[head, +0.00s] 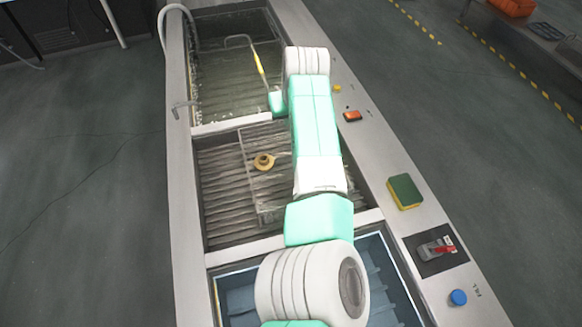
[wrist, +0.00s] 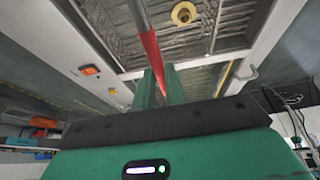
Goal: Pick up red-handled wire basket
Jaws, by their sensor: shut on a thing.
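In the wrist view, a red handle grip (wrist: 151,55) on a grey metal rod runs down between the two green fingers of my gripper (wrist: 158,88). My gripper is shut on this red handle. The handle is tilted in that view, and its lower end is hidden behind the fingers. I cannot make out the basket that belongs to it in the wrist view. In the head view my arm covers the gripper and the red handle.
A yellow-handled wire frame (head: 259,62) stands in the far water-filled compartment. A brass fitting (head: 264,161) shows in the middle compartment. The right rim carries a sponge (head: 405,191), an orange switch (head: 352,115), a red-lever switch (head: 437,249) and a blue knob (head: 458,297). A tap (head: 183,104) stands on the left rim.

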